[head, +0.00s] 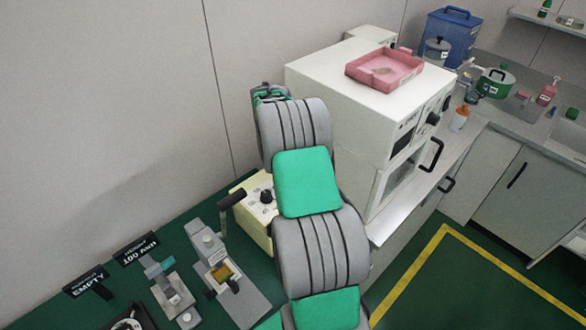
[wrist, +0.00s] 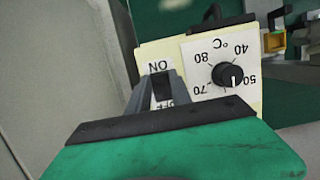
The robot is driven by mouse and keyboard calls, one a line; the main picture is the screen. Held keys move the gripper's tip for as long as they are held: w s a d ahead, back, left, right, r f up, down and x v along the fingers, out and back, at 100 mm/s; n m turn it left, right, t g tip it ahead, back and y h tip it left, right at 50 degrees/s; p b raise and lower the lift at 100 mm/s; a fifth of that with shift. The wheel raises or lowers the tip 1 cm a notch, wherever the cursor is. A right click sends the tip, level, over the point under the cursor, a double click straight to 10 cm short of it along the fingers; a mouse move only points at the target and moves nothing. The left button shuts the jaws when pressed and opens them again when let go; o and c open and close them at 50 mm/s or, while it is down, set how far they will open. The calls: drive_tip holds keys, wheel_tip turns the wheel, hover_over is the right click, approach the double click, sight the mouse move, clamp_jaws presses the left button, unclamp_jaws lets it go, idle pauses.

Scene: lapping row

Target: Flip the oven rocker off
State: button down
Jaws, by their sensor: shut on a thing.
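The cream oven box (head: 253,232) stands on the green bench, partly hidden behind my arm. In the wrist view its front panel (wrist: 205,88) carries a black temperature knob (wrist: 228,76) marked in °C. Left of the knob is the dark rocker (wrist: 161,86), with ON printed above it and OFF partly hidden below it. My gripper (wrist: 162,97) has its grey fingers at the rocker, one on each side, and is shut on it. The fingers hide part of the rocker, so its tilt is hard to tell. In the head view my arm hides the gripper.
A large white cabinet (head: 325,72) with a pink tray (head: 385,67) on top stands right of my arm. Grey fixtures (head: 228,275) and black signs, one reading EMPTY (head: 86,281), are on the green bench at left. A plain wall is behind.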

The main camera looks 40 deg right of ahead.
drive_tip(key=c, duration=1.2)
unclamp_jaws()
drive_tip(key=shift+o, duration=0.2)
drive_tip(key=shift+r, duration=0.1)
drive_tip(key=p+v, duration=0.1)
drive_tip(key=v, duration=0.6)
drive_tip(key=shift+r, duration=0.3)
drive_tip(key=shift+w+a, duration=0.1)
